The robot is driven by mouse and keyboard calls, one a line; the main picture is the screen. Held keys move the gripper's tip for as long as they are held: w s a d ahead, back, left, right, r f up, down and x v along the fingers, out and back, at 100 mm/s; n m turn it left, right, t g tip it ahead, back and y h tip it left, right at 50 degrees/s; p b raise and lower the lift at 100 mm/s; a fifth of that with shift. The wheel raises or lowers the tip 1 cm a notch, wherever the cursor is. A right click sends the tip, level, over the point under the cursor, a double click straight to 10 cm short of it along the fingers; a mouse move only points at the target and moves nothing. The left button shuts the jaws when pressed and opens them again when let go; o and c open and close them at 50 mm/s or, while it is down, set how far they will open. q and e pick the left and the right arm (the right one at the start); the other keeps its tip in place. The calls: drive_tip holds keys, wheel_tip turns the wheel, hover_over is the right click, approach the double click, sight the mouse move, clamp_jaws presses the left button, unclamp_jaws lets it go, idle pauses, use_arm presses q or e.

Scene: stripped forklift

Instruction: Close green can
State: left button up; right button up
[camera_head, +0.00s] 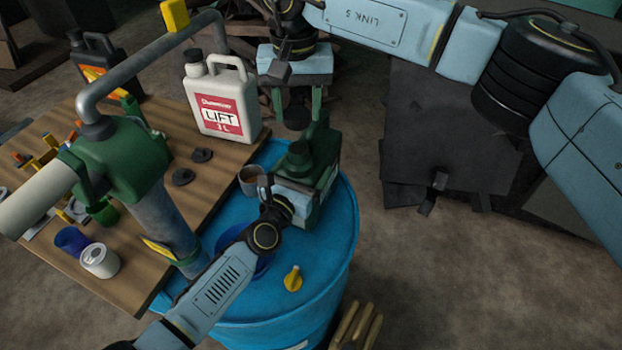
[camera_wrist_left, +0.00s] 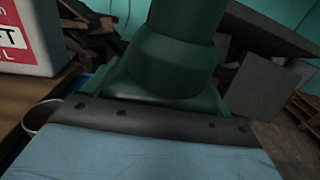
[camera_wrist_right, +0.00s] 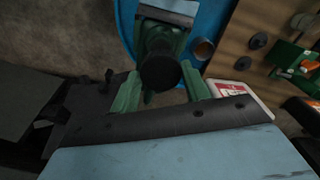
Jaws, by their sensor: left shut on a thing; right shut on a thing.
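The green can (camera_head: 322,172) stands on the blue barrel (camera_head: 335,245). My left gripper (camera_head: 303,190) is shut on the can's body from the near side; its fingertips are mostly hidden. The can's green neck (camera_wrist_left: 178,62) fills the middle of the left wrist view. My right gripper (camera_head: 296,108) points down above the can, shut on a black cap (camera_head: 297,119) between its green fingers. In the right wrist view, the cap (camera_wrist_right: 160,72) sits between the fingertips, with the can partly hidden beyond it. The cap is apart from the neck in the head view.
A white LIFT jug (camera_head: 222,108) stands on the wooden table (camera_head: 160,125) to the left, near two black caps (camera_head: 192,165). A small cup (camera_head: 250,180) is beside the can. A yellow piece (camera_head: 293,279) lies on the barrel. Gloves (camera_head: 357,328) are at the bottom.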

hover_over(299, 148)
drive_tip(key=shift+w+f, duration=0.1)
drive_tip(key=shift+f, duration=2.4)
drive_tip(key=shift+f, duration=0.1)
drive_tip(key=shift+f, duration=0.8)
drive_tip(key=shift+f, duration=0.55)
